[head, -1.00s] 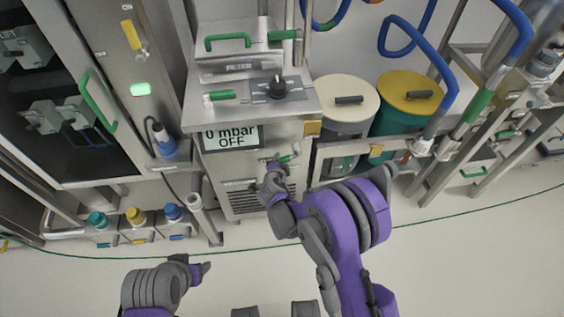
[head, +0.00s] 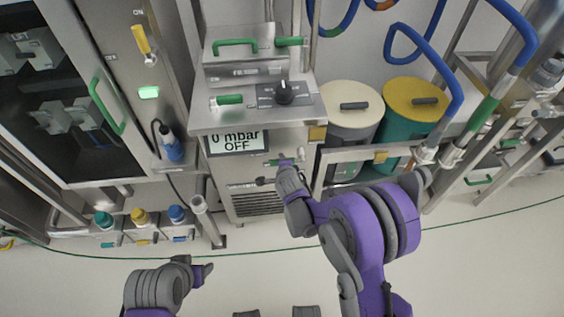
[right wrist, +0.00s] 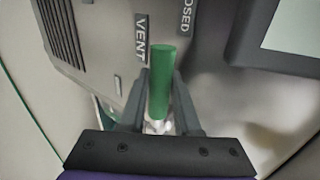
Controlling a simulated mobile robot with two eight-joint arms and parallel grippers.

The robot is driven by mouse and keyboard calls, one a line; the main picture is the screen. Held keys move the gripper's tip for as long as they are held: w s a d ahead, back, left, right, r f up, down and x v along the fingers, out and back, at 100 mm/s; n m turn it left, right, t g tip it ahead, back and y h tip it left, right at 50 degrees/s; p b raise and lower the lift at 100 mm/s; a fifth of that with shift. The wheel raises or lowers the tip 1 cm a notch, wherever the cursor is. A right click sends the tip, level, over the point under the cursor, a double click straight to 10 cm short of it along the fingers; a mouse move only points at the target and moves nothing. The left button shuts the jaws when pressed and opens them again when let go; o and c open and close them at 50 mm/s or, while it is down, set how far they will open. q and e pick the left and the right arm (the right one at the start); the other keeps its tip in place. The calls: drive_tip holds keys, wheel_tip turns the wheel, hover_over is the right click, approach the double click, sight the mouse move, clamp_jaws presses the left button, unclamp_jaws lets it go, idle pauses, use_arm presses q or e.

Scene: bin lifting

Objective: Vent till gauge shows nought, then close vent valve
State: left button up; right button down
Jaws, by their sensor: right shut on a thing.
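The gauge display (head: 237,141) on the steel cabinet reads "0 mbar OFF". Below it, the green vent valve handle (head: 284,162) shows small at my right gripper. In the right wrist view the green handle (right wrist: 160,80) lies between the two fingers, its tip near the VENT label (right wrist: 141,38) and the partly cut CLOSED label (right wrist: 185,15). My right gripper (right wrist: 160,105) is shut on the handle; in the head view the gripper (head: 288,170) partly hides it. My left gripper (head: 205,271) hangs over open floor at lower left, its finger gap unclear.
A black knob (head: 284,92) and a green-handled lever (head: 228,99) sit on the cabinet top. A white-lidded drum (head: 345,95) and a yellow-lidded drum (head: 410,95) stand right of it. A glass-doored cabinet (head: 75,110) is at left.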

drive_tip(key=shift+r, duration=0.1)
drive_tip(key=c, duration=0.9)
unclamp_jaws()
drive_tip(key=p+v, duration=0.1)
drive_tip(key=v, duration=0.9)
drive_tip(key=shift+s+r, duration=0.2)
drive_tip(key=shift+s, duration=0.15)
